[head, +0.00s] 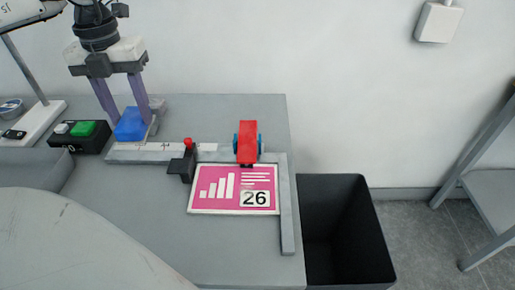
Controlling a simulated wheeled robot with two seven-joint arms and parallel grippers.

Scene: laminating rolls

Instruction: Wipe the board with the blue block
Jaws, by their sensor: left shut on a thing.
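The blue block (130,125) is at the back left of the grey table. My left gripper (127,112) reaches down from above, its purple fingers shut on the block. I cannot tell whether the block touches the table. The board (231,189) is pink with white bars, lines and the number 26. It lies flat on the table inside a grey L-shaped frame (287,220), to the right of and nearer than the block. My right gripper is not in view.
A red roller with blue ends (247,143) sits at the board's back edge. A black clamp with a red knob (183,165) stands at its left corner. A box with a green button (83,128) is at far left. A black bin (345,230) stands right of the table.

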